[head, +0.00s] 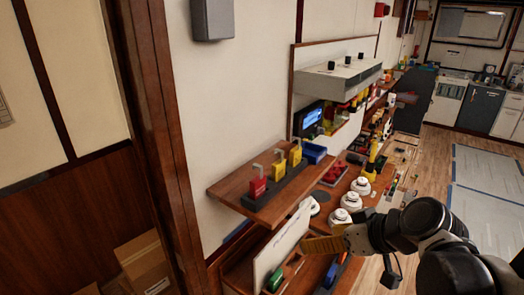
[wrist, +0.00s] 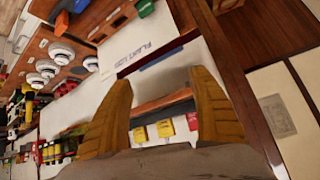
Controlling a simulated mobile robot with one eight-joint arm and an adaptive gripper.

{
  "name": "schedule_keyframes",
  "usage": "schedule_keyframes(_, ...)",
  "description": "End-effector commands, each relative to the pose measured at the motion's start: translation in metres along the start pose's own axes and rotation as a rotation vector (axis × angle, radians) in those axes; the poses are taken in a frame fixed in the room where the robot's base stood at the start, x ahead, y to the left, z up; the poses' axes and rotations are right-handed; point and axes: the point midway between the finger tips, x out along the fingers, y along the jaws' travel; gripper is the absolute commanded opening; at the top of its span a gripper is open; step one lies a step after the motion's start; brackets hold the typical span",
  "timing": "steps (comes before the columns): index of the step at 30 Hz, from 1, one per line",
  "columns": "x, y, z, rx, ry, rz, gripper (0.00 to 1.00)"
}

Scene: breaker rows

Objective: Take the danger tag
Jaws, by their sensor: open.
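No piece that I can clearly read as a danger tag stands out. In the head view a red padlock (head: 257,188) and two yellow padlocks, one nearer (head: 278,174) and one farther (head: 295,156), stand in a dark rack (head: 276,188) on a wooden wall shelf. My gripper (head: 322,244), with yellow fingers, is below and right of that shelf, beside a white lettered sheet (head: 283,245). In the wrist view my gripper (wrist: 163,78) is open and empty. The red padlock (wrist: 193,121) and yellow padlocks (wrist: 140,134) show beyond, between the fingers.
A blue bin (head: 314,152) sits at the shelf's far end. White round devices (head: 338,216) stand on the bench to the right. Cardboard boxes (head: 142,262) are at lower left, behind a wooden post (head: 160,120). Open floor (head: 465,150) lies at right.

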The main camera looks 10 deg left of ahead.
Motion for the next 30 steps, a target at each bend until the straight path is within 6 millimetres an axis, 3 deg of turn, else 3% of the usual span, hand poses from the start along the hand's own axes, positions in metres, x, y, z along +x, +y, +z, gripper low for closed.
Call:
schedule_keyframes(1,-0.011,-0.007,-0.041,-0.053,0.033,-0.048,0.70)
schedule_keyframes(3,-0.009,-0.016,-0.073,-0.127,0.085,-0.111,0.70)
schedule_keyframes(6,-0.006,-0.026,-0.107,-0.216,0.155,-0.175,0.70)
schedule_keyframes(9,-0.003,-0.033,-0.127,-0.277,0.208,-0.217,0.70)
schedule_keyframes(14,0.007,-0.040,-0.139,-0.320,0.245,-0.243,0.70)
schedule_keyframes(21,0.045,-0.050,-0.146,-0.322,0.247,-0.244,0.70)
schedule_keyframes(30,0.073,-0.059,-0.154,-0.321,0.245,-0.243,0.70)
